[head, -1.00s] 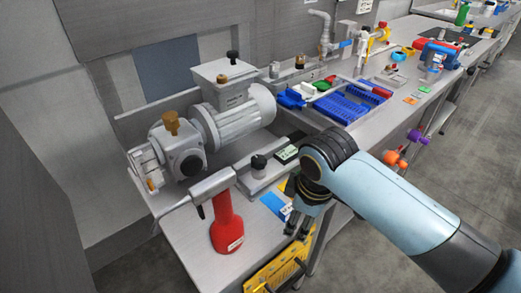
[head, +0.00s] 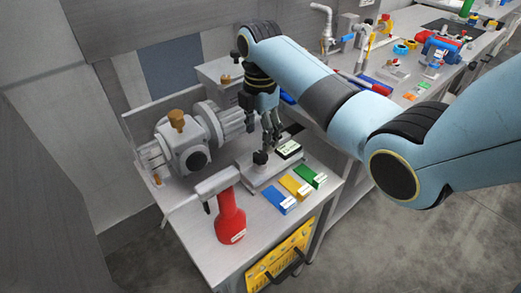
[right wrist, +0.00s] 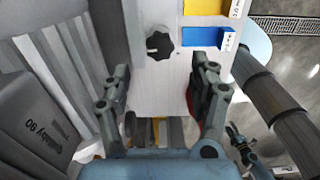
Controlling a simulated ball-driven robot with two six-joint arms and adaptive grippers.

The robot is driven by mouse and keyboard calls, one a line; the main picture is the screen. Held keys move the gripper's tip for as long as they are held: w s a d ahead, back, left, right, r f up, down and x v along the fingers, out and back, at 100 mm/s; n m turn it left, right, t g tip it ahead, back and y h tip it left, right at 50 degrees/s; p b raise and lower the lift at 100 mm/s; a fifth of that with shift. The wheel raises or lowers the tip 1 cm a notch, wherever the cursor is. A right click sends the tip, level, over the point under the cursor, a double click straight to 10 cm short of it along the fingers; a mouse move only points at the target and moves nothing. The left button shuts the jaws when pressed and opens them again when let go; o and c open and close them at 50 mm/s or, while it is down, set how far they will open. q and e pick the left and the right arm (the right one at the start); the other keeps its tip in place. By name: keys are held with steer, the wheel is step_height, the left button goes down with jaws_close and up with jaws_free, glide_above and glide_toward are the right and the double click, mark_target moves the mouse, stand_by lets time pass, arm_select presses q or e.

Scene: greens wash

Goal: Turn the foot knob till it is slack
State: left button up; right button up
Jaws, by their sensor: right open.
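The foot knob is a black lobed knob (head: 260,157) on a pale foot plate (head: 243,174) in front of the grey motor. In the right wrist view the knob (right wrist: 160,43) shows whole, between and beyond the fingers. My right gripper (head: 271,140) points down just above and slightly right of the knob. Its two fingers (right wrist: 160,84) are spread and empty, apart from the knob. A small dark jointed part (right wrist: 240,144) at the lower right of the wrist view looks like my left gripper; its jaws are too small to read.
A red spray bottle (head: 230,218) stands at the bench front. Blue (head: 279,200), yellow (head: 296,187) and green (head: 310,176) labelled blocks lie right of the plate. The grey motor and pump (head: 182,150) stand close on the left.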

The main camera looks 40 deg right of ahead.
mark_target(260, 154)
step_height(260, 154, down, 6)
steer(key=shift+f, duration=0.25)
steer(key=c, duration=1.2)
steer(key=shift+o, duration=0.2)
